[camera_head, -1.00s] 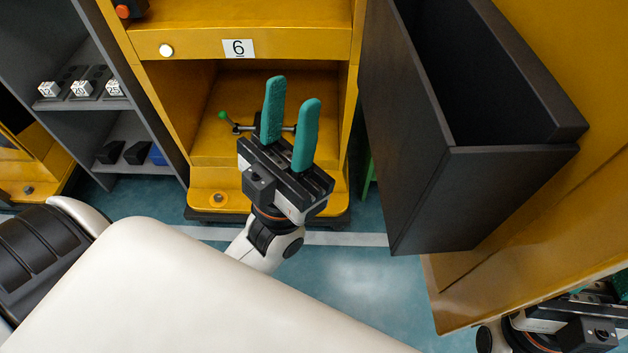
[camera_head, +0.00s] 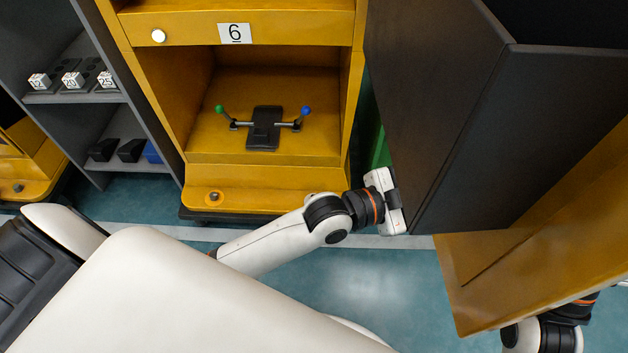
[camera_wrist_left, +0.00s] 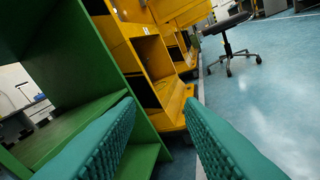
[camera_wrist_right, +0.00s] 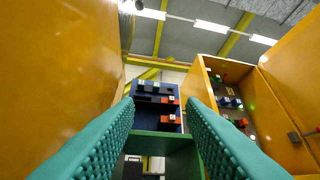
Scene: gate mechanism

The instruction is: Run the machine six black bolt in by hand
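Machine six is the yellow cabinet (camera_head: 345,110) with the label 6 (camera_head: 235,33). On its inner shelf is a black fixture (camera_head: 264,128) with a cross bar, a green-knobbed lever (camera_head: 220,109) at left and a blue-knobbed lever (camera_head: 306,110) at right. I cannot tell which part is the bolt. My left wrist is right of the machine's base, clear of the fixture; its fingers are hidden in the head view. In the left wrist view my left gripper (camera_wrist_left: 160,106) is open and empty. My right gripper (camera_wrist_right: 162,106) is open and empty, far right of the machine.
A grey shelf (camera_head: 75,98) with numbered white cubes and dark blocks stands left. A green shelf (camera_wrist_left: 85,105) is close to my left fingers.

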